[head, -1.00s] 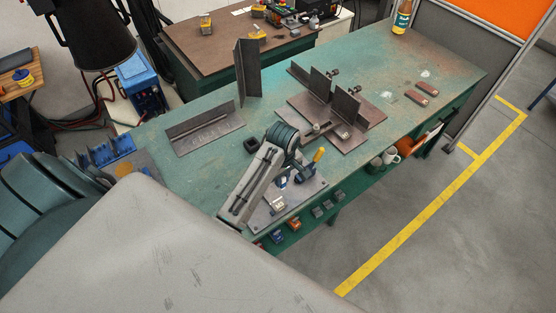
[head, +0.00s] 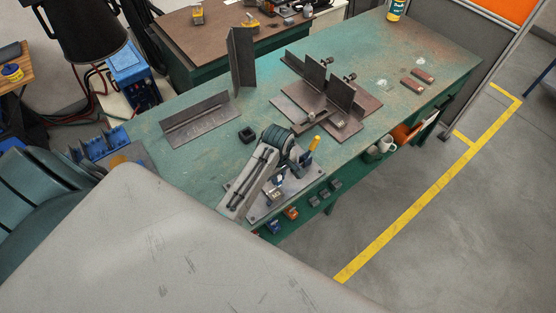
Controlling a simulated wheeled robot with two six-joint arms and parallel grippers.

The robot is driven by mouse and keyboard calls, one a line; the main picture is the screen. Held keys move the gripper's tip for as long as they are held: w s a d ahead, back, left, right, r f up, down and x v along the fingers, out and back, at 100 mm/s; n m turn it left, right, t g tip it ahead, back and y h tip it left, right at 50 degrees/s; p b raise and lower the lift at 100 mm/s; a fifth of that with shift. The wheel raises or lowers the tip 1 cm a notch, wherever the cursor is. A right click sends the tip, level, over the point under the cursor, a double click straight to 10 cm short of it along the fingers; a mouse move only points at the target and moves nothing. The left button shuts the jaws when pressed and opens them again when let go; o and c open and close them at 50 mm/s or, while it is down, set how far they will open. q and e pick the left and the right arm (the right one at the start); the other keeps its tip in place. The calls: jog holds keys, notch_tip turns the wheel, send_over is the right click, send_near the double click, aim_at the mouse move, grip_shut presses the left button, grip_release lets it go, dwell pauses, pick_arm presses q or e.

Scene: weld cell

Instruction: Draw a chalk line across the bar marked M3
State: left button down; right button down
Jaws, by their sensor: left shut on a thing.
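My left arm's dark, rounded joint and pale links stand over the near edge of the green bench (head: 205,155). My left gripper (head: 279,181) is low over a grey plate (head: 307,184), small and partly hidden by the arm. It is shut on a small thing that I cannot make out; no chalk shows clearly. A short dark bar (head: 312,117) lies at the front of the steel fixture (head: 362,108). Two reddish-brown bars (head: 412,83) (head: 423,74) lie farther right on the bench. No M3 mark can be read on any of them. My right gripper is not in view.
A small black holder (head: 247,134) and a steel angle piece (head: 200,122) are to the left. The bench between the fixture and the reddish-brown bars is mostly clear.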

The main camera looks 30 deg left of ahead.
aim_at(270, 191)
pick_arm(q)
jog(key=shift+f, duration=0.4)
dwell(0.6)
jog(key=shift+s+a+p, duration=0.15)
jog(key=shift+s+p, duration=0.25)
jog(key=shift+p, duration=0.1)
jog(key=shift+s+a, duration=0.1)
jog(key=shift+s, duration=0.05)
jog(key=shift+s, duration=0.25)
jog(key=shift+s+a, duration=0.1)
jog(key=shift+s+a, duration=0.15)
jog(key=shift+s, duration=0.1)
jog(key=shift+s, duration=0.15)
jog(key=shift+s+a, duration=0.1)
jog(key=shift+s, duration=0.15)
